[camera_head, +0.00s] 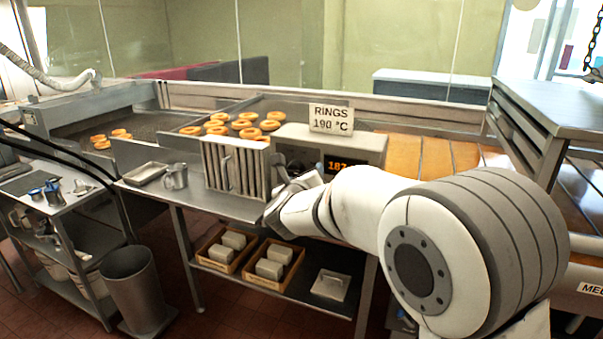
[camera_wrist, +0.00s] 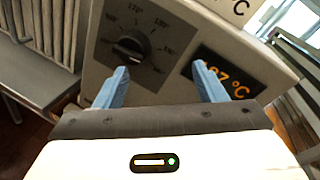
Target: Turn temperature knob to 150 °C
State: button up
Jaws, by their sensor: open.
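A mark reading 170 shows above the knob; the other numbers are hard to read. An orange display (camera_wrist: 228,78) is right of the dial; its first digit is partly hidden in the wrist view. In the head view the display (camera_head: 337,166) seems to begin with 187. My gripper (camera_wrist: 160,82) is open and empty, its blue fingertips below the knob and apart from it.
A sign reading RINGS 190 °C (camera_head: 331,119) stands on the box. A slatted metal rack (camera_head: 236,168) is left of it, with a metal jug (camera_head: 176,177) and tray (camera_head: 146,173) on the steel table. Ring doughnuts (camera_head: 217,126) lie behind.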

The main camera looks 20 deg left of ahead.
aim_at(292, 171)
jog(key=s+a+f+m+t+h, duration=0.2)
jog(key=a+f+m+h, duration=0.15)
jog(key=a+m, duration=0.4)
jog(key=shift+m, duration=0.65)
jog(key=w+p, duration=0.1)
jog(key=w, duration=0.1)
jog(key=w+d, duration=0.1)
jog(key=w, duration=0.2)
jog(key=w+d+r+p, duration=0.1)
jog(key=w, duration=0.1)
jog(key=shift+w+d+p, duration=0.25)
jog(key=shift+p, duration=0.05)
jog(key=c, duration=1)
